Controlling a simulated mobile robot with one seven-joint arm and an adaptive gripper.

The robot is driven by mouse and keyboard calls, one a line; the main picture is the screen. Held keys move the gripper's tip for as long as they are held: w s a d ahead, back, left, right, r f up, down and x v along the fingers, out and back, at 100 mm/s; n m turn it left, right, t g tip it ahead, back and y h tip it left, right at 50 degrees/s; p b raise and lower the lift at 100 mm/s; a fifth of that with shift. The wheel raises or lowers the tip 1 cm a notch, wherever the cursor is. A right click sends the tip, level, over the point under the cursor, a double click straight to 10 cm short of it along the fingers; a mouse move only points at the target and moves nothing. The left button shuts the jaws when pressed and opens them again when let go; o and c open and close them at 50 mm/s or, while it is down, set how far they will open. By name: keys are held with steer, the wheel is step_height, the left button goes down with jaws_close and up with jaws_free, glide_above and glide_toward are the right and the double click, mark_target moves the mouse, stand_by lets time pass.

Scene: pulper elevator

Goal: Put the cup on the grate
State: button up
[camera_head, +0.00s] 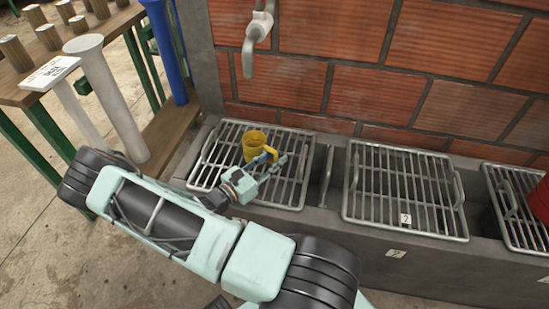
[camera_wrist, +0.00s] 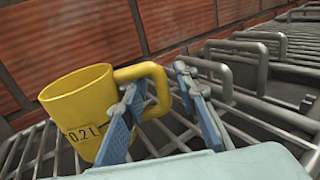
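A yellow cup (camera_head: 253,143) marked 0.2L is at the left metal grate (camera_head: 231,130), near the brick wall. It looks upright and seems to rest on the bars, though its base is partly hidden. In the wrist view the cup (camera_wrist: 78,100) is at the left, with its handle towards my gripper (camera_wrist: 157,82). The two blue fingers are apart, one on the inner side of the handle and one outside it. Small gaps show between the handle and the fingers. In the head view my gripper (camera_head: 272,158) is just right of the cup.
A grey tap (camera_head: 257,30) hangs on the wall above the left grate. A middle grate (camera_head: 405,190) is empty, and a red object (camera_head: 541,200) stands on the right grate. A wooden table (camera_head: 75,30) with several small cylinders is at the left, beside a pale tube (camera_head: 108,95).

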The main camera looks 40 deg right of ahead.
steer(key=a, duration=0.4)
steer(key=s+a+p, duration=0.1)
steer(key=a, duration=0.2)
steer(key=s+a+p, duration=0.1)
steer(key=a, duration=0.3)
steer(key=shift+s+a, duration=0.1)
steer(key=shift+a, duration=0.25)
